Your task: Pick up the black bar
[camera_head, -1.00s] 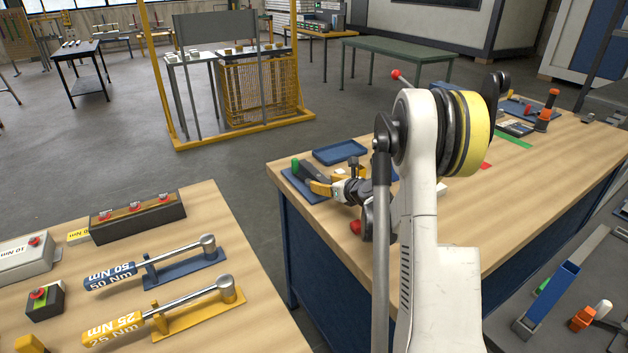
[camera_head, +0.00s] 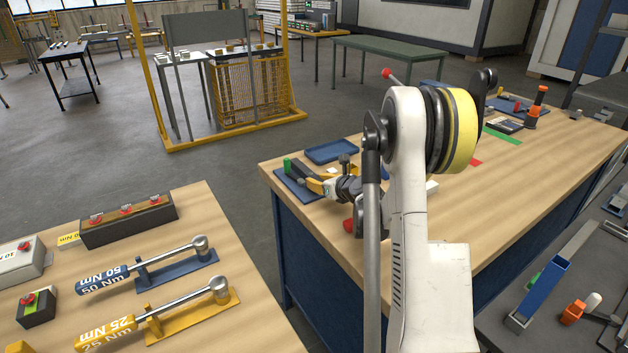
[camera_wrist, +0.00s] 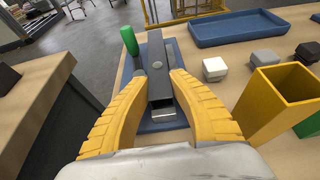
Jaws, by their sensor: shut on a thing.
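The black bar (camera_wrist: 157,70), dark grey with a round spot on its upper face, lies lengthwise between the two yellow fingers of my gripper (camera_wrist: 158,88) in the wrist view. The fingers are shut on its sides. In the head view the bar (camera_head: 305,172) reaches out from my gripper (camera_head: 322,186) over a blue plate (camera_head: 291,185) at the table's near left corner. The plate (camera_wrist: 178,120) also shows under the bar in the wrist view. I cannot tell whether the bar touches it. My fingers hide part of the bar's sides.
A green handle (camera_wrist: 129,41) stands close left of the bar. A yellow open box (camera_wrist: 275,100) is near the right finger. A white block (camera_wrist: 215,69), grey block (camera_wrist: 264,59) and blue tray (camera_wrist: 238,28) lie to the right. A red-tipped lever (camera_head: 387,74) rises behind my arm.

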